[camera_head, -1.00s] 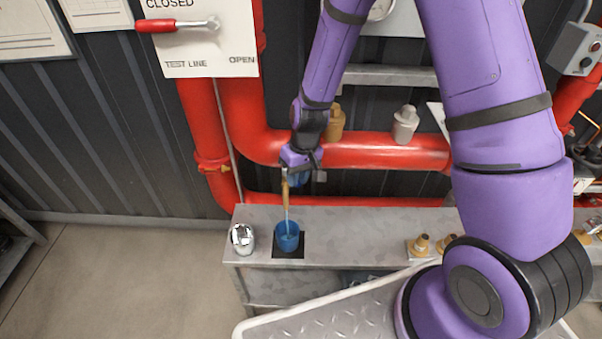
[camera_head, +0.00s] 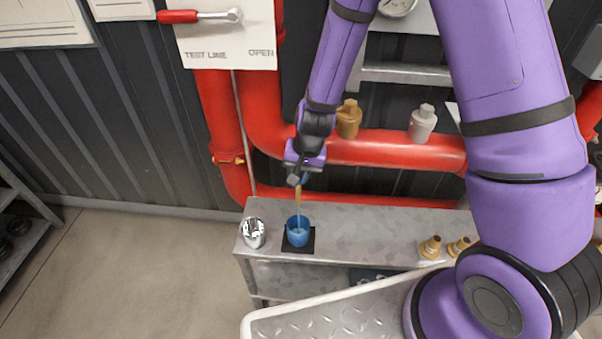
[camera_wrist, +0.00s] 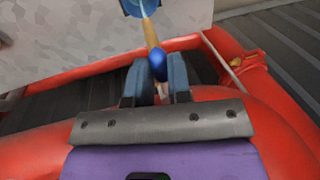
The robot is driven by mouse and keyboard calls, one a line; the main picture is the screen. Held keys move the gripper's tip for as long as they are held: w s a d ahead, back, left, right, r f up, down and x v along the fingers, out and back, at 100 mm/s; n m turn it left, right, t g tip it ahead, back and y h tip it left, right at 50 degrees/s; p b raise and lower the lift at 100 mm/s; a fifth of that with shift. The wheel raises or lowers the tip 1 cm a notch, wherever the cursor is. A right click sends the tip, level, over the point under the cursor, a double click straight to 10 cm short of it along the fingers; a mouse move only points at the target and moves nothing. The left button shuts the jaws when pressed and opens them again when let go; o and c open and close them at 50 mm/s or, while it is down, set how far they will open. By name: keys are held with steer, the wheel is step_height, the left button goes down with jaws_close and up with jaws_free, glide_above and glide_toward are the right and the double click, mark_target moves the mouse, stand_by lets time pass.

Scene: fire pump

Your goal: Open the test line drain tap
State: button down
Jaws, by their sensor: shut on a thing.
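The brass drain tap (camera_head: 299,194) hangs below the red pipe, above the galvanized bench. In the wrist view, its brass spout (camera_wrist: 150,34) points away from me, and a dark blue part of it (camera_wrist: 158,64) sits between my fingers. My gripper (camera_head: 296,180) is at the tap; the wrist view shows its finger pads (camera_wrist: 157,84) shut around that blue part. A thin pale blue stream (camera_head: 298,213) runs from the spout into a blue cup (camera_head: 298,236) on a black square on the bench. The tap's upper part is hidden by my gripper.
A shiny metal cup (camera_head: 254,233) stands left of the blue cup. Brass fittings (camera_head: 430,247) stand on the bench (camera_head: 355,225) to the right. A red pipe (camera_head: 395,149) runs behind my wrist. A TEST LINE board with a red-handled lever (camera_head: 200,16) is above left.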

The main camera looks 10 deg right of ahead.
stand_by(0.4)
steer(key=c, duration=1.1)
jaws_free()
steer(key=shift+o, duration=0.2)
step_height(320, 180, up, 11)
steer(key=d, duration=0.2)
steer(key=shift+s+f, duration=0.2)
steer(key=shift+s, duration=0.15)
